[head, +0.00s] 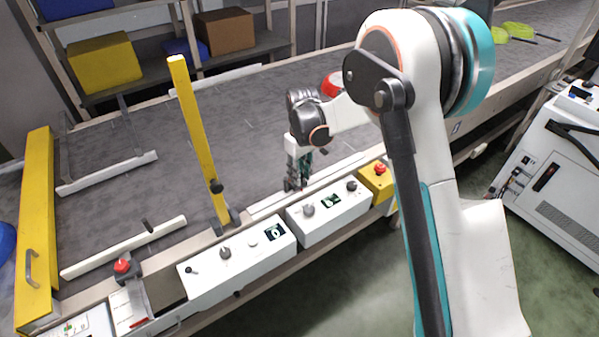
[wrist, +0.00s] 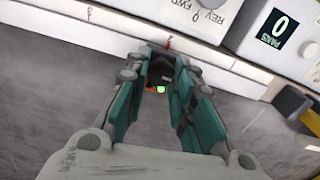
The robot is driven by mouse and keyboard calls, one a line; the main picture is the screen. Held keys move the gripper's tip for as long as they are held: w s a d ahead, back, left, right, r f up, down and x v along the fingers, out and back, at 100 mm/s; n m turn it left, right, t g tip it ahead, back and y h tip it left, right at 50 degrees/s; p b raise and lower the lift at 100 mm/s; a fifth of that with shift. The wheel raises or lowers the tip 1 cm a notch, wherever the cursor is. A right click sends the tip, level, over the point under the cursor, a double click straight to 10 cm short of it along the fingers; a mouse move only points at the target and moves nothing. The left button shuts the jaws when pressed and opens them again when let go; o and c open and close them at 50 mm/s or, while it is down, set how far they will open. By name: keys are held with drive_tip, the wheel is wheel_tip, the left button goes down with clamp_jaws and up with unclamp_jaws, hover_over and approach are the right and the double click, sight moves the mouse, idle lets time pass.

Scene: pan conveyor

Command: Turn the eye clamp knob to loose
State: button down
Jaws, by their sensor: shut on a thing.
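My gripper (head: 296,182) reaches down at the conveyor's near side rail, just behind the white control boxes. In the wrist view its teal fingers (wrist: 160,72) close around a dark part, which I take to be the eye clamp knob (wrist: 162,66). A small green light and an orange patch show just below this part, likely on the photo eye (wrist: 160,89). A small red pointer stands just above it, by the white rail. The fingers hide most of the knob, so its loose or tight setting cannot be read. In the head view the knob is hidden behind my gripper.
White control boxes (head: 240,268) with knobs and displays line the near edge. A yellow box with a red button (head: 379,172) stands to the right. A yellow post (head: 200,140) rises left of my gripper. The grey belt (head: 250,115) beyond is mostly clear.

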drive_tip(key=c, duration=1.3)
unclamp_jaws()
drive_tip(key=shift+w+d+r, duration=0.1)
drive_tip(key=shift+r, duration=3.9)
